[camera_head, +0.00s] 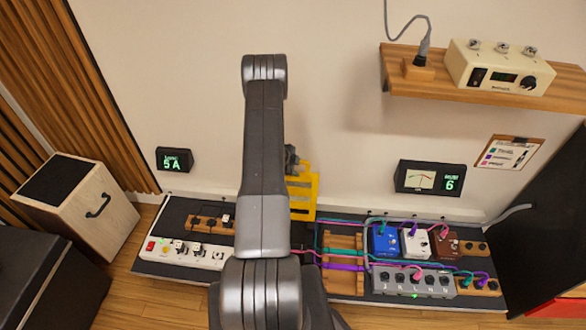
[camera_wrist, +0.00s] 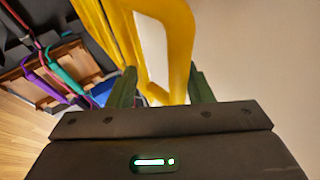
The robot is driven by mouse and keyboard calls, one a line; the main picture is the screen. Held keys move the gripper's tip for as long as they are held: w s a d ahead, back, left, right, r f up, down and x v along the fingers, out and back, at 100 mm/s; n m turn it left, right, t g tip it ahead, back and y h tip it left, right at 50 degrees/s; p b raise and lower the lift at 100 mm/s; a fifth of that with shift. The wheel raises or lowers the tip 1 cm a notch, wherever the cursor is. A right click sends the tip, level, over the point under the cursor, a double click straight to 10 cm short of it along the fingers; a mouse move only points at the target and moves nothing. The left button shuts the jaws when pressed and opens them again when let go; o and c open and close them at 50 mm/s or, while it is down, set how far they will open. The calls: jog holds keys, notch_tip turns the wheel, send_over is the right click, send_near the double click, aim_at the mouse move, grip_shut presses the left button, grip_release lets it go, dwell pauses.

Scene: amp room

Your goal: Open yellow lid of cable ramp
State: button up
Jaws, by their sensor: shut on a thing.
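The yellow lid (camera_head: 302,190) stands raised, steeply tilted, at the back of the board, partly hidden by my arm. In the wrist view the lid's yellow handle loop (camera_wrist: 181,35) passes between my gripper's fingers (camera_wrist: 163,88). My gripper (camera_head: 291,158) is shut on this loop at the lid's upper edge. The wooden cable ramp (camera_head: 343,238) lies uncovered on the board, with purple, teal and pink cables across it. It also shows at the left of the wrist view (camera_wrist: 70,50).
Blue (camera_head: 383,240), white (camera_head: 414,243) and brown (camera_head: 445,243) pedals stand right of the ramp. A grey box (camera_head: 412,282) sits in front of them. A white power strip (camera_head: 185,252) is at left. A wooden shelf (camera_head: 470,88) juts from the wall at upper right.

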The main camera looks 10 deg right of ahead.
jog(key=shift+s+f, duration=0.1)
jog(key=shift+f, duration=0.3)
jog(key=o, duration=0.7)
jog(key=shift+f, duration=0.1)
jog(key=shift+r, duration=0.25)
jog(key=v, duration=0.6)
jog(key=p+v, duration=0.1)
jog(key=v, duration=0.6)
jog(key=shift+a+r, duration=0.2)
jog(key=shift+r, duration=0.1)
jog(key=shift+x, duration=4.45)
